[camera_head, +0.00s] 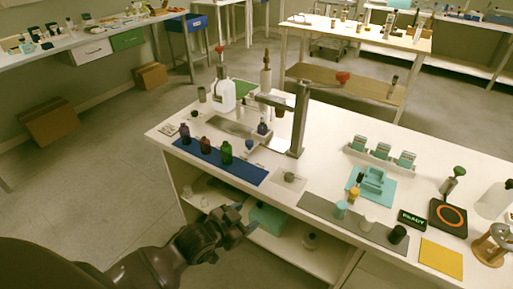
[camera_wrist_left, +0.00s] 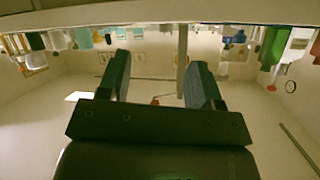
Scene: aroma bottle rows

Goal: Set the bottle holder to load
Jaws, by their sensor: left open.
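A grey post stand (camera_head: 299,120) with a side arm rises from the white table. At its foot a pale holder (camera_head: 257,140) carries a small dark bottle (camera_head: 262,128); its setting is too small to read. Purple (camera_head: 184,134), red-brown (camera_head: 205,144) and green (camera_head: 226,153) bottles stand in a row on a blue mat (camera_head: 245,173). My left gripper (camera_head: 240,220) is in front of the table's near edge, below the top and apart from the holder. In the left wrist view its two fingers (camera_wrist_left: 160,88) are spread, with nothing between them. My right gripper is not in view.
A white jug (camera_head: 224,96) stands behind the bottles. A grey mat (camera_head: 320,208) with small cups, a sign (camera_head: 412,220) reading READY and a black round-ringed device (camera_head: 449,217) lie at right. Below is an open shelf with a teal box (camera_head: 268,218).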

